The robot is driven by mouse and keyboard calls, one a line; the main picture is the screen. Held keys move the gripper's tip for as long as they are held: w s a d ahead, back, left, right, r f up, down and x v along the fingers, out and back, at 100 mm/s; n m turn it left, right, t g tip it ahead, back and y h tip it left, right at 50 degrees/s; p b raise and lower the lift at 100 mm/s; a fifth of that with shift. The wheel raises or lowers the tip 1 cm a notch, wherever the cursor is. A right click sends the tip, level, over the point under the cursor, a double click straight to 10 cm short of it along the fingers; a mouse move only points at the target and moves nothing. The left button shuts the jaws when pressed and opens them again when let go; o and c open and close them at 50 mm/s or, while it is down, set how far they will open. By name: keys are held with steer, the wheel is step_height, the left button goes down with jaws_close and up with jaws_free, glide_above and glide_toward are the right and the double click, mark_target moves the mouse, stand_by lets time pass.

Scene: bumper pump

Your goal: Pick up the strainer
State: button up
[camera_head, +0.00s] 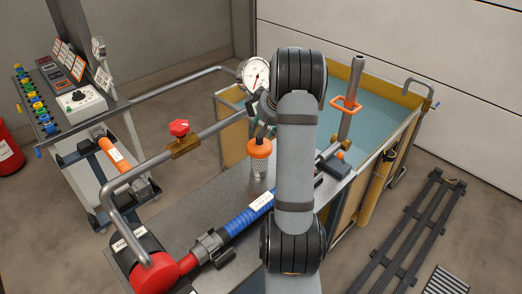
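The strainer (259,166) looks like a small metal mesh cylinder with an orange collar on top. It is upright over the grey metal table, near the middle of the view. I cannot tell whether its lower end touches the table. My gripper (262,134) points down right above the orange collar, with its fingertips at or close to the collar. My arm hides part of the gripper, and whether the fingers are closed on the strainer is not clear.
The grey table (208,199) carries a blue hose (250,215) and a red pump part (156,272). A pipe with a red valve handle (179,128) and a pressure gauge (256,74) stand close by. A water-filled tank (222,140) is behind. A control stand (85,103) is at left.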

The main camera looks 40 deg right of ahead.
steer(key=p, duration=0.2)
glide_above(259, 154)
steer(key=w+d, duration=0.3)
steer(key=f, duration=0.7)
steer(key=shift+s+a+f, duration=0.1)
steer(key=shift+s+f, duration=0.15)
steer(key=shift+c, duration=1.4)
steer(key=c, duration=0.8)
steer(key=shift+r, duration=0.1)
jaws_close()
